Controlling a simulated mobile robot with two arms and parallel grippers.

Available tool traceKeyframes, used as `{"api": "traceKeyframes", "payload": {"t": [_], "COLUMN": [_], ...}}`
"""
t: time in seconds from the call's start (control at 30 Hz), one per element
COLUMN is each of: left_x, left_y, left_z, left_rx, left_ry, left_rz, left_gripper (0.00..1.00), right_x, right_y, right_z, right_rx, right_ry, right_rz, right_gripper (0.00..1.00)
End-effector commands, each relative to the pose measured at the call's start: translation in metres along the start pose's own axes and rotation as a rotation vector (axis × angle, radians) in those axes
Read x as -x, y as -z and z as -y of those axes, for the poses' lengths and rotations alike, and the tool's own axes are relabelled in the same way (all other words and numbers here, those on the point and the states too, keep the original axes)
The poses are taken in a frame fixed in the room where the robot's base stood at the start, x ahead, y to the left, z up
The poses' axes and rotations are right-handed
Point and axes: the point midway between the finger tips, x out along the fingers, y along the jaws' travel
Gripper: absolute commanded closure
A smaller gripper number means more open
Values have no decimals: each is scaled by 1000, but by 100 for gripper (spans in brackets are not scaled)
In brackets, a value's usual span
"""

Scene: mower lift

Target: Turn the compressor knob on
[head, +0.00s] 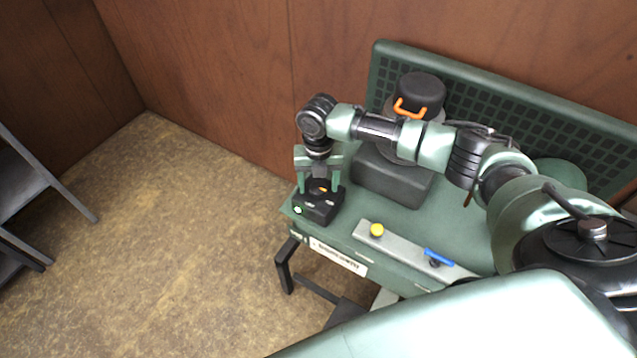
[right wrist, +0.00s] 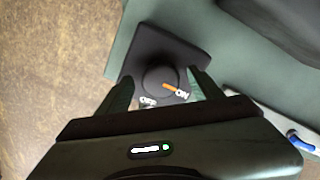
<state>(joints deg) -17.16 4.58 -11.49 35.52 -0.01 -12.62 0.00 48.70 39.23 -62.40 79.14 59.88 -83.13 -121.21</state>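The compressor knob (right wrist: 158,84) is a dark round dial on a black box (head: 317,212) at the near left corner of the green bench. In the right wrist view its orange pointer (right wrist: 171,87) is directed at the "ON" label (right wrist: 182,94). A second white label (right wrist: 148,101), apparently "OFF", lies to its left. My right gripper (head: 319,189) points down over the box. Its fingers stand apart on either side of the knob, with a visible gap on the left. My left gripper is not in view.
The green bench (head: 350,222) also carries a grey bar with a yellow knob (head: 376,230) and blue handle (head: 439,257). A dark machine with an orange handle (head: 410,108) stands behind my right arm. Open floor (head: 170,240) lies left.

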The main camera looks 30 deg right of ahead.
Motion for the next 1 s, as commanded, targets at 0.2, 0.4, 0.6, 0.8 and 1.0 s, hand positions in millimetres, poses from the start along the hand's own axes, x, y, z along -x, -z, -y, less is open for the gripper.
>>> {"api": "traceKeyframes", "payload": {"t": [0.2,0.4,0.6,0.8,1.0], "left_x": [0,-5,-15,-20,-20], "left_y": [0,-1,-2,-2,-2], "left_z": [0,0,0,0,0], "left_rx": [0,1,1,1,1], "left_ry": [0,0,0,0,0], "left_rz": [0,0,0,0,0], "left_gripper": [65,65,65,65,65], "right_x": [0,12,46,72,78], "right_y": [0,-1,-1,0,0], "right_z": [0,0,0,0,0], "right_rx": [-1,-2,-1,0,-1], "right_ry": [1,-2,-2,-1,1], "right_rz": [-1,1,3,1,0], "right_gripper": [35,35,35,35,35]}}
